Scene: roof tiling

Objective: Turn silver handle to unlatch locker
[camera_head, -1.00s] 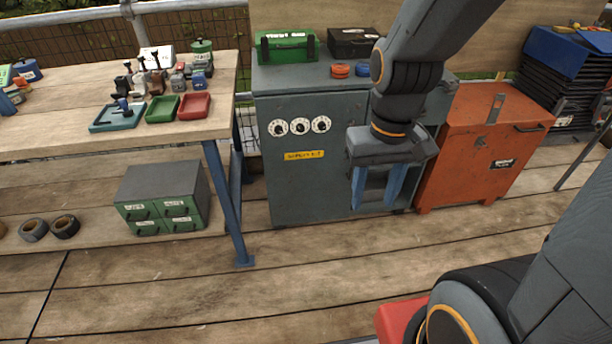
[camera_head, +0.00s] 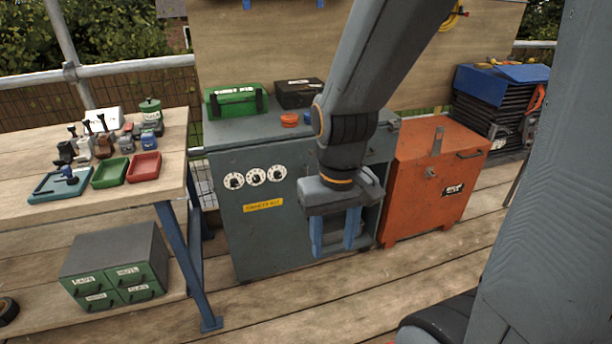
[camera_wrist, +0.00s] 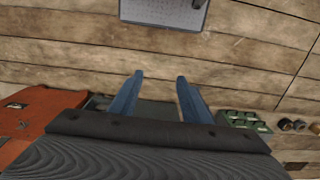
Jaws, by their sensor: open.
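The grey locker (camera_head: 250,225) stands behind my gripper, with several white dials and a yellow label on its front. My gripper (camera_head: 337,248) is open and empty, its two blue fingers pointing down in front of the locker's right part. In the wrist view the open fingers (camera_wrist: 157,98) show above the plank floor, with a dark grey surface between them. I cannot make out a silver handle on the grey locker; my arm and gripper hide part of its right front. An orange cabinet (camera_head: 425,200) beside it on the right carries a small silver latch (camera_head: 431,173) on its front.
A green first aid box (camera_head: 236,100), a black box (camera_head: 299,93) and an orange round item (camera_head: 289,119) sit on the locker. A wooden workbench (camera_head: 95,190) with trays stands at left, a green drawer unit (camera_head: 115,268) below. Plank floor in front is clear.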

